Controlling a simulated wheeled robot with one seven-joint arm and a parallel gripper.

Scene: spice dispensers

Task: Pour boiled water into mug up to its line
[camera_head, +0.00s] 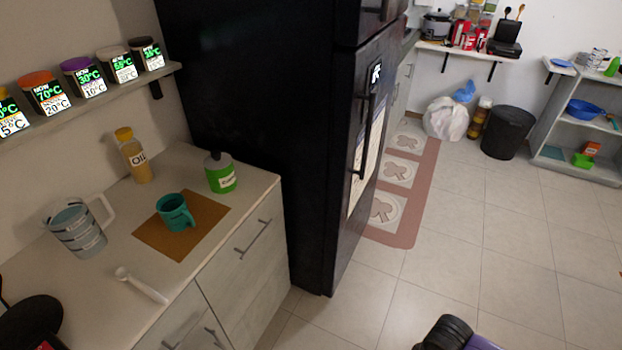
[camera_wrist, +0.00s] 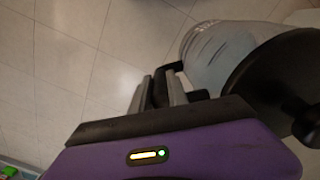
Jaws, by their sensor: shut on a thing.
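A teal mug (camera_head: 176,212) stands upright on a brown mat (camera_head: 205,233) on the counter in the head view. Its inside is too small to read a line or a level. In the wrist view my gripper (camera_wrist: 165,88) is shut on a black handle, seemingly that of a see-through kettle (camera_wrist: 218,55) with a black round part (camera_wrist: 285,75). The kettle is held over the tiled floor, partly cut off by the picture edge. Its water level is unclear. My gripper is not seen in the head view.
A clear jug (camera_head: 76,230), white spoon (camera_head: 140,286), oil bottle (camera_head: 133,155) and green container (camera_head: 220,175) stand or lie around the mat. A shelf (camera_head: 165,72) above bears several jars with temperature labels. A black fridge (camera_head: 250,110) stands right of the counter; floor is open.

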